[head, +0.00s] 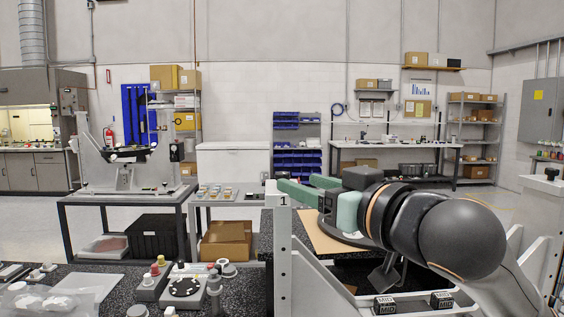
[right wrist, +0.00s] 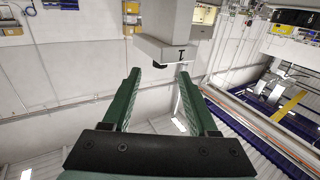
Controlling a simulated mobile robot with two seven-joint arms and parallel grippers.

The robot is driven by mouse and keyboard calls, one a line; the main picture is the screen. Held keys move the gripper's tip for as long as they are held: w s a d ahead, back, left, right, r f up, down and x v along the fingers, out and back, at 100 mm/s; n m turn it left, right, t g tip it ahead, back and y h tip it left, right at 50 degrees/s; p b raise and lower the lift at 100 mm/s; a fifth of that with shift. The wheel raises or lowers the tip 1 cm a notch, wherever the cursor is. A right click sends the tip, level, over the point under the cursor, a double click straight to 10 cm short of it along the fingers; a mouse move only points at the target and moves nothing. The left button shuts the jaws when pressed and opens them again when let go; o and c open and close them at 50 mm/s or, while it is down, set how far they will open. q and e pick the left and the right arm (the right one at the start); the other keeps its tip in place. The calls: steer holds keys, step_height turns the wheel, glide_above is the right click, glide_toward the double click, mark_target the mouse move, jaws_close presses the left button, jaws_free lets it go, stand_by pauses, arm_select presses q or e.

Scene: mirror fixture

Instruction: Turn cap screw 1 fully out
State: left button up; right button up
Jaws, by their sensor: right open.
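My right gripper (head: 302,186) reaches in from the right with its green fingers at the top of a pale upright post (head: 284,245) marked 1. In the right wrist view my right gripper (right wrist: 159,74) is open, its two fingers apart. Just beyond the fingertips is the end of the grey post (right wrist: 170,25) with a dark mark on it. A small dark round part (right wrist: 160,66), which looks like cap screw 1, sits at its lower edge, in line with the gap. The fingers do not appear to grip it. In the head view the screw is hidden. My left gripper is out of view.
The post belongs to a pale frame. Small black blocks (head: 385,305) lie at its lower right. A dark speckled bench (head: 245,295) at the front left carries a round black dial (head: 185,287) and several small parts. A side table (head: 125,198) stands behind.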

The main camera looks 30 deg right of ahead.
mark_target(287, 178)
steer(key=shift+w+r+p, duration=0.2)
steer(key=shift+w+p, duration=0.6)
steer(key=shift+w+d+f+p, duration=0.15)
steer(key=shift+w+p, duration=0.4)
steer(key=shift+w, duration=2.1)
jaws_close()
